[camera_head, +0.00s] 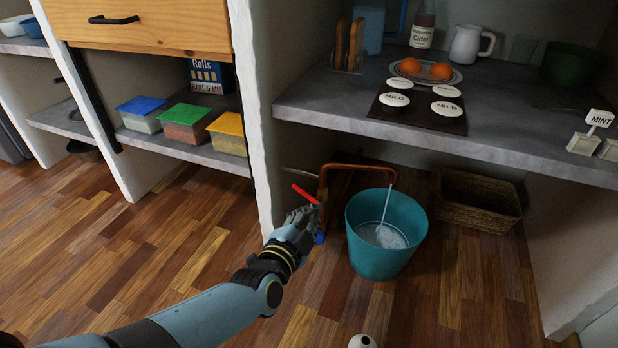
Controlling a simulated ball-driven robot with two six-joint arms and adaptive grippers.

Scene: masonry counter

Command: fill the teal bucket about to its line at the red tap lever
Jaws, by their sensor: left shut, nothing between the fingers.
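The teal bucket (380,256) stands upright on the wooden floor under the counter. A thin pale stream of water (387,205) falls from the copper tap pipe (357,168) into it, and foamy water (384,236) shows low inside. I cannot make out the fill line. The red tap lever (305,193) sticks up to the left of the pipe, tilted. My left gripper (307,213) is shut and empty at the lower end of the lever, close to or touching it; I cannot tell which. A small blue part (319,238) shows beside the gripper. My right gripper is not in view.
A wicker basket (478,201) stands right of the bucket. The grey counter (500,142) overhangs the tap, carrying a dark board (418,108), oranges, a jug (470,45) and a bottle. A white wall edge (257,120) stands left of the tap. Floor in front is mostly clear.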

